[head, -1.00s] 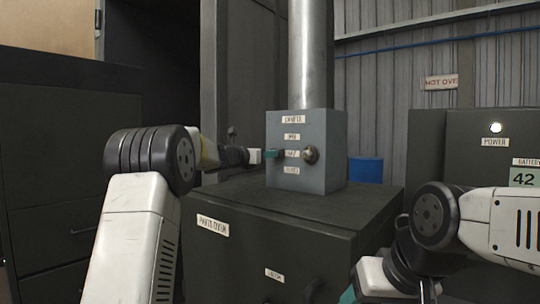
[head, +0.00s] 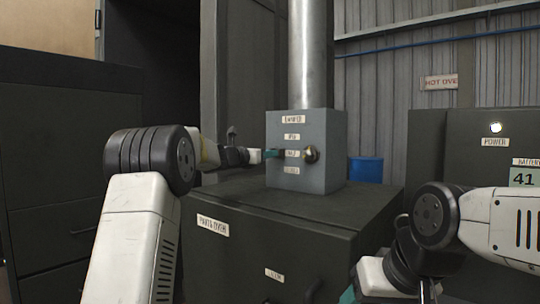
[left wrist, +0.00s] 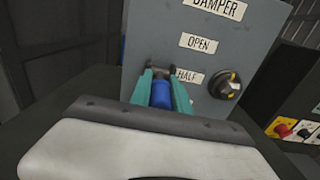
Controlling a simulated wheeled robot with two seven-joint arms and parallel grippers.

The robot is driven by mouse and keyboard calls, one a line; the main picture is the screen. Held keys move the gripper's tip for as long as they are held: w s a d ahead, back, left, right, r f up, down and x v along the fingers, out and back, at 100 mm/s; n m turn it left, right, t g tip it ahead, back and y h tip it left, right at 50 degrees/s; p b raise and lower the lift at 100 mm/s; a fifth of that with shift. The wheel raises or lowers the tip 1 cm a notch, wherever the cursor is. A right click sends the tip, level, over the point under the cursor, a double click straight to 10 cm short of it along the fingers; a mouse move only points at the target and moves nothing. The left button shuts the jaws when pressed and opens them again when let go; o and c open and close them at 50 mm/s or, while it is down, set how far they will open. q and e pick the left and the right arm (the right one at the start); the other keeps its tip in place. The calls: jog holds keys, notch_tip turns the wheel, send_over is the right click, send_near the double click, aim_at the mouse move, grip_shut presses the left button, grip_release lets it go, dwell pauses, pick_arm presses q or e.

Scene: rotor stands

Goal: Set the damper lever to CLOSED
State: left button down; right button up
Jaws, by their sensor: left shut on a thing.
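The grey damper box (head: 335,150) stands on the parts oven under a metal pipe. Its labels read DAMPER, OPEN, HALF and one lower label, blurred, seemingly CLOSED. My left gripper (head: 272,153) is at the left part of the box front, level with the HALF label (head: 292,153). In the left wrist view its teal fingers are shut on the blue grip of the damper lever (left wrist: 161,95), beside HALF. A round knob (head: 311,154) sits right of the label; it also shows in the left wrist view (left wrist: 225,85). My right gripper (head: 348,295) is low, partly cut off; its jaws are unclear.
The dark parts oven (head: 240,200) lies below the box, its top mostly clear. A blue drum (head: 366,170) stands behind. A dark cabinet with a POWER lamp (head: 495,128) and a battery display reading 41 (head: 523,178) is at the right.

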dwell(0.5)
pick_arm(q)
jog(key=shift+f+t+h, duration=0.5)
jog(key=shift+f+t, duration=0.1)
jog(key=shift+t, duration=0.1)
jog(key=shift+f+t+h, duration=0.15)
jog(key=shift+t+h, duration=0.15)
jog(key=shift+t, duration=0.1)
jog(key=c, duration=1.2)
grip_release()
jog(key=shift+c, duration=0.2)
jog(key=v, duration=0.7)
jog(key=shift+s+a, duration=0.2)
jog(key=shift+s, duration=0.05)
